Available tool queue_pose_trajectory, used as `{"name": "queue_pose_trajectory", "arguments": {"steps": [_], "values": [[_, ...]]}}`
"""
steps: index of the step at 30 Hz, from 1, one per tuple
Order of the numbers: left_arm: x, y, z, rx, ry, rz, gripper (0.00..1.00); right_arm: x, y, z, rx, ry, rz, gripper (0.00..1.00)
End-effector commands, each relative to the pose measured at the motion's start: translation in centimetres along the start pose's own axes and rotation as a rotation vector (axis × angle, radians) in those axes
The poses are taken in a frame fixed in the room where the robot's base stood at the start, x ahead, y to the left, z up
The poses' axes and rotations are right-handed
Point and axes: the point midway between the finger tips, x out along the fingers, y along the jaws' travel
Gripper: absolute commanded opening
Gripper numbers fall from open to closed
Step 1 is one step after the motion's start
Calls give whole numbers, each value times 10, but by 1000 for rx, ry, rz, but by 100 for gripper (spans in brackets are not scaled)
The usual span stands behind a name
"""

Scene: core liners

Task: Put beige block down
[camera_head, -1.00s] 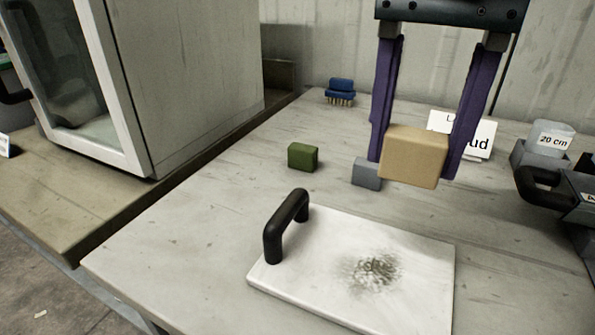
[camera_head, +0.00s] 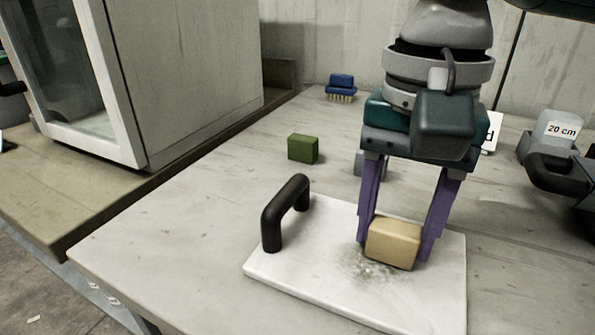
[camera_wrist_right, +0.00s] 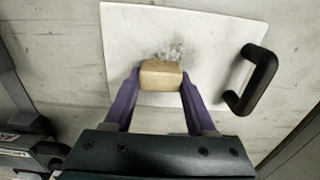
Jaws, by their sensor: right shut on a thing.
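The beige block (camera_head: 393,244) is between the purple fingers of my right gripper (camera_head: 397,240), which is shut on it. The block is over the white board (camera_head: 290,265), beside the dark speckled patch (camera_head: 368,270). I cannot tell whether it touches the board. In the right wrist view the block (camera_wrist_right: 161,75) sits between both fingertips of my right gripper (camera_wrist_right: 160,83), over the white board (camera_wrist_right: 125,35), covering part of the patch. My left gripper is not in view.
The board has a black handle (camera_head: 285,212) standing at its left. A green block (camera_head: 303,149), a mostly hidden grey block (camera_head: 361,163) and a blue brush (camera_head: 341,86) are on the table behind. A container labelled 20 cm (camera_head: 558,130) stands at the right. The table's left front is clear.

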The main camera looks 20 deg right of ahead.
Motion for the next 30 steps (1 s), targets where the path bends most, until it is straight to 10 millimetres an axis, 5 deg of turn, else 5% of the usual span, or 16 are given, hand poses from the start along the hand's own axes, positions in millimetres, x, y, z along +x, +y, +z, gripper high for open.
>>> {"name": "queue_pose_trajectory", "arguments": {"steps": [2, 3, 10, 20, 30], "values": [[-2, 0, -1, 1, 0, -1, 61, 2, 0, 0, 0, -2, 1, 4], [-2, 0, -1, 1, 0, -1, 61, 2, 0, 0, 0, -2, 0, 59], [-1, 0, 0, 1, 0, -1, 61, 2, 0, 0, 0, -1, 0, 85], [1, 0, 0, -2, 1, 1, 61, 0, 0, 0, 0, 2, -1, 86], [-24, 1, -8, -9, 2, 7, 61, -71, -1, 0, -1, 0, -4, 86]]}}
